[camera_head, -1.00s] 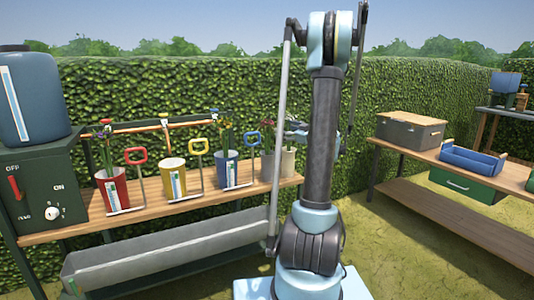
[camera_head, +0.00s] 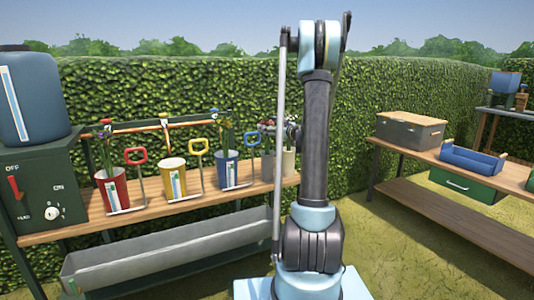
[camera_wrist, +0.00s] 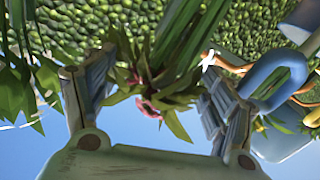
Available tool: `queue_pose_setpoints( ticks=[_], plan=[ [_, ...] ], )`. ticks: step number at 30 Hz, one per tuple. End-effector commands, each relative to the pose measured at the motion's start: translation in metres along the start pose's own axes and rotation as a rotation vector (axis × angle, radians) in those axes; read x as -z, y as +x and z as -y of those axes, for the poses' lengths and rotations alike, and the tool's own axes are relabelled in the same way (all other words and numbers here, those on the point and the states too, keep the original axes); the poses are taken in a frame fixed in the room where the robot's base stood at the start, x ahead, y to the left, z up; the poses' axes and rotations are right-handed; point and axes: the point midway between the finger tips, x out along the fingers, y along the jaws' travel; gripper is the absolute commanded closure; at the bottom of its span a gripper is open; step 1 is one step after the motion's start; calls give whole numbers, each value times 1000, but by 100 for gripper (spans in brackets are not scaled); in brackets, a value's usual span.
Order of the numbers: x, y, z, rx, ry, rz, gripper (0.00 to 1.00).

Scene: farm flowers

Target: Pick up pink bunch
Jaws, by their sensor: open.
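In the wrist view, a bunch with small pink-red blooms (camera_wrist: 148,107), pointed green leaves and long stems hangs between the two fingers of my gripper (camera_wrist: 157,72). The fingers stand apart on either side of it, and I see no firm contact. The picture is tilted so that sky fills the lower part. My gripper is mostly hidden there behind my arm.
A blue handle loop (camera_wrist: 277,80) is close to the right finger; other foliage (camera_wrist: 18,85) is close on the left. On the bench stand a red pot (camera_head: 112,188), yellow pot (camera_head: 172,180), blue pot (camera_head: 227,172) and cream pot (camera_head: 288,164). A hedge (camera_head: 400,110) stands behind.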

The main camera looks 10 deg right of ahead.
Motion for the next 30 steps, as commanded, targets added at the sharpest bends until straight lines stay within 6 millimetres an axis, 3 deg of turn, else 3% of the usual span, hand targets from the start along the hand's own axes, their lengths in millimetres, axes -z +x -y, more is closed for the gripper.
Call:
queue_pose_setpoints(
  ticks=[8, 18, 30],
  plan=[
    [0, 6, 0, -1, 0, 0, 23],
    [0, 6, 0, -1, 0, 0, 95],
    [11, 6, -3, -1, 0, 0, 95]
  ],
)
